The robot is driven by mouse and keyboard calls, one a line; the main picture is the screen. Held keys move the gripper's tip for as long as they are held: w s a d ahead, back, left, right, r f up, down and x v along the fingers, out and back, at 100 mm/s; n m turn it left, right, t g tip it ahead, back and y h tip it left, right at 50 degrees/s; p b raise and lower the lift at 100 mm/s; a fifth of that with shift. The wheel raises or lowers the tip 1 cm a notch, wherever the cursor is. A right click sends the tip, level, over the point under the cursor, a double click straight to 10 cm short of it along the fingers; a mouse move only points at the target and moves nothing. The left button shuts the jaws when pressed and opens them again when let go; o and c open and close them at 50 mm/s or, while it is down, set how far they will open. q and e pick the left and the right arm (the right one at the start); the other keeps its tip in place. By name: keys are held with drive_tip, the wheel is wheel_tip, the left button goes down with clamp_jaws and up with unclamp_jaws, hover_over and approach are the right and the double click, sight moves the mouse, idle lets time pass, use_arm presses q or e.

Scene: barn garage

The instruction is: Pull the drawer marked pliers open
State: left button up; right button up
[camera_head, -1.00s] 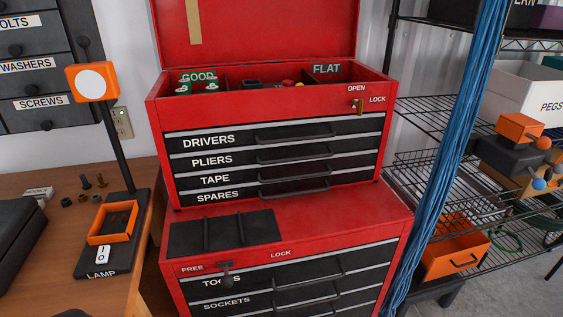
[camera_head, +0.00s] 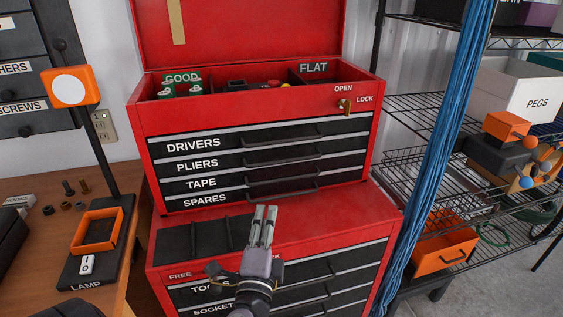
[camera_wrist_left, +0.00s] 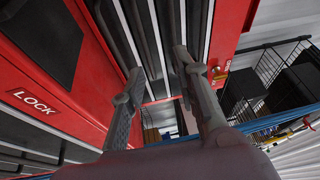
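The drawer marked pliers (camera_head: 197,165) is the second of a stack of black drawers in the red upper tool chest (camera_head: 240,120). It looks closed, flush with its neighbours. Its dark bar handle (camera_head: 284,157) is at the middle of its front. My left gripper (camera_head: 265,211) is below and in front of the drawers, near the ledge under the spares drawer, apart from the pliers handle. Its fingers are apart and empty. In the left wrist view the gripper (camera_wrist_left: 158,62) points along the drawer fronts. My right gripper is not in view.
A brass key (camera_head: 345,104) sits by the OPEN and LOCK labels. The lower chest (camera_head: 330,222) has a black tray on its top. Blue cables (camera_head: 435,170) hang at the right before wire shelves. A lamp (camera_head: 70,87) stands on the left bench.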

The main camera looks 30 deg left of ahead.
sight(282, 162)
use_arm(q)
drive_tip(key=shift+m+t, duration=0.4)
drive_tip(key=shift+m, duration=0.4)
drive_tip(key=p+x, duration=0.2)
drive_tip(key=x, duration=0.4)
drive_tip(key=p+x, duration=0.1)
drive_tip(key=x, duration=0.5)
drive_tip(key=d+r+p+x, duration=0.1)
drive_tip(key=p+x, duration=0.1)
drive_tip(key=x, duration=0.4)
drive_tip(key=shift+w+d+r+p, duration=0.1)
drive_tip(key=shift+w+d+p, duration=0.05)
drive_tip(key=shift+p, duration=0.15)
drive_tip(key=shift+c, duration=0.3)
clamp_jaws()
